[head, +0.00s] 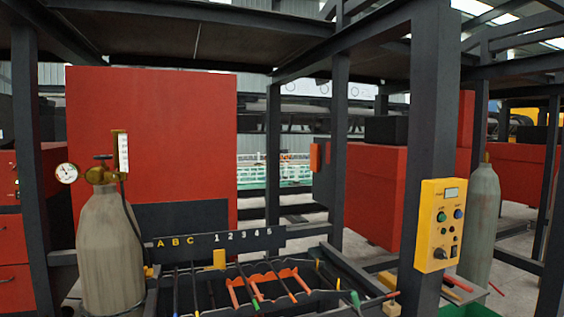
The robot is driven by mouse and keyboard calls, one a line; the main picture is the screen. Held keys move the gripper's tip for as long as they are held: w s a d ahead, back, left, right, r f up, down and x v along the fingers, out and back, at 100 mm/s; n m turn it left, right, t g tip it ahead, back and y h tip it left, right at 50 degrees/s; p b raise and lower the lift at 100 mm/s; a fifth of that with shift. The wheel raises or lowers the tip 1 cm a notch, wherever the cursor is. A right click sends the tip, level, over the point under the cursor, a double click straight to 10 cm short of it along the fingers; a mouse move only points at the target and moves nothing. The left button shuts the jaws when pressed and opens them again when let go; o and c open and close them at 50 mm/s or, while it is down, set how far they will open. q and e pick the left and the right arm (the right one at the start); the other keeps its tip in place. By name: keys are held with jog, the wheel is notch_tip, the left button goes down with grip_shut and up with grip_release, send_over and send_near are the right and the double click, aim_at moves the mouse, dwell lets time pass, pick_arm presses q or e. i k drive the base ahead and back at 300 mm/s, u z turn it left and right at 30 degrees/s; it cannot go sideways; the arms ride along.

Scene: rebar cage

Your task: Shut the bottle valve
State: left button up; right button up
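A grey gas bottle (110,248) stands upright at the left. On its top is a brass valve (99,174) with a small dark handwheel (103,157) above it. A round white gauge (66,173) sits at the left of the valve and a white upright scale tube (123,153) at its right. A dark hose runs down from the tube. I cannot tell how far the valve is turned. A second grey bottle (482,222) stands at the right behind a post; its top is partly hidden. Neither of my grippers is in view.
A rack (235,242) marked A B C and 1 to 5 holds several rods and orange clamps at the lower middle. A yellow control box (438,226) hangs on a dark post (425,130). A dark post (30,160) stands left of the bottle. Red cabinets stand behind.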

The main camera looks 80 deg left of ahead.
aim_at(107, 157)
jog(key=u, duration=4.3)
jog(key=i, duration=0.15)
jog(key=u, duration=0.05)
